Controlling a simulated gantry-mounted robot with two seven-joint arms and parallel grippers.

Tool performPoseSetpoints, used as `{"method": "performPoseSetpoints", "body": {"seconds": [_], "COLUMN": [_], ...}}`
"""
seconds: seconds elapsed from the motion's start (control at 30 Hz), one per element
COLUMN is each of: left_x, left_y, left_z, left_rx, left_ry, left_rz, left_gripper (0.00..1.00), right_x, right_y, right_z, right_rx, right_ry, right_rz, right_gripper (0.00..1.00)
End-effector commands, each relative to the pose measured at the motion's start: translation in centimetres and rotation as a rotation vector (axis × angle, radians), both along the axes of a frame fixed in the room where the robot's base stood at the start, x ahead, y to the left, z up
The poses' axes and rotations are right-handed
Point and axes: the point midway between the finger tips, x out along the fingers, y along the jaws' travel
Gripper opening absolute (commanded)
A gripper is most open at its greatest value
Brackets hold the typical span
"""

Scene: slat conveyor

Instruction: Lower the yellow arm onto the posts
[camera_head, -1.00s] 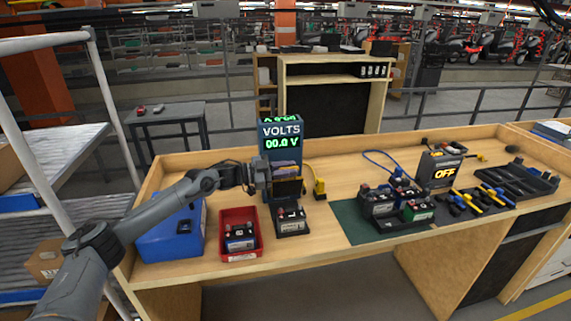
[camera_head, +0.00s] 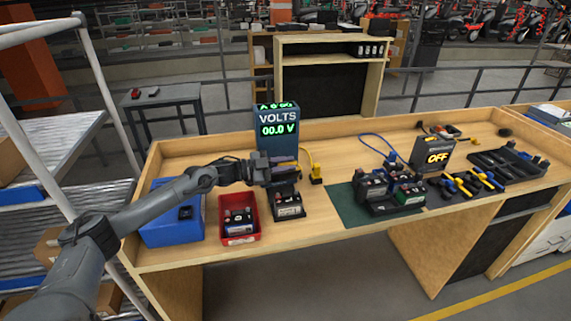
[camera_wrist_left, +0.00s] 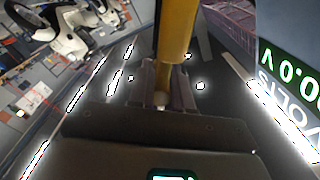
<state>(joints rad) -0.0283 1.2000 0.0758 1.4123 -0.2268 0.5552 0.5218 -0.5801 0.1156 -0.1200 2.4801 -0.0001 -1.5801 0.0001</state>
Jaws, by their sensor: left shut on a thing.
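The yellow arm (camera_wrist_left: 176,38) shows in the left wrist view as a yellow bar running down from the top edge to between my gripper's fingers. My left gripper (camera_wrist_left: 162,98) is shut on it. In the head view the left gripper (camera_head: 284,175) is in front of the volts tester (camera_head: 278,135), which reads 00.0 V. A dark battery in a black cradle (camera_head: 289,207) stands just below the gripper. The gripper hides the yellow arm and the battery's top in the head view, so I cannot tell whether the arm touches the posts. My right gripper is out of view.
A red bin (camera_head: 240,238) with a battery in it and a blue bin (camera_head: 160,228) stand to the left. More batteries stand on a green mat (camera_head: 346,212). The bench front between cradle and mat is clear.

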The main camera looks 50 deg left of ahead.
Motion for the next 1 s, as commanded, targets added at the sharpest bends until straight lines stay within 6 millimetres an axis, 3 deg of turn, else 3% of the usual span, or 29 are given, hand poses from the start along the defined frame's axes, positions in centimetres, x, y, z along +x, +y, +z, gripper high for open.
{"method": "performPoseSetpoints", "body": {"seconds": [0.03, 0.17, 0.2, 0.67, 1.0], "left_x": [0.0, 0.0, 0.0, -0.5, -3.2], "left_y": [0.0, 0.0, 0.0, 0.2, 1.4], "left_z": [-0.2, -0.2, -0.2, -0.1, -0.2], "left_rx": [-0.002, -0.002, -0.002, -0.002, -0.003], "left_ry": [0.005, 0.004, 0.004, 0.003, 0.006], "left_rz": [-0.001, -0.001, -0.001, 0.0, 0.001], "left_gripper": [0.24, 0.43, 0.44, 0.44, 0.44], "right_x": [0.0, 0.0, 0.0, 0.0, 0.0], "right_y": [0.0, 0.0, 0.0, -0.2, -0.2], "right_z": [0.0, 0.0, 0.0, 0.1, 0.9], "right_rx": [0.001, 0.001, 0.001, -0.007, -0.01], "right_ry": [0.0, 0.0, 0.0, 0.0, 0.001], "right_rz": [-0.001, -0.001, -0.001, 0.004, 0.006], "right_gripper": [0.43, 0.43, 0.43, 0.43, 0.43]}}
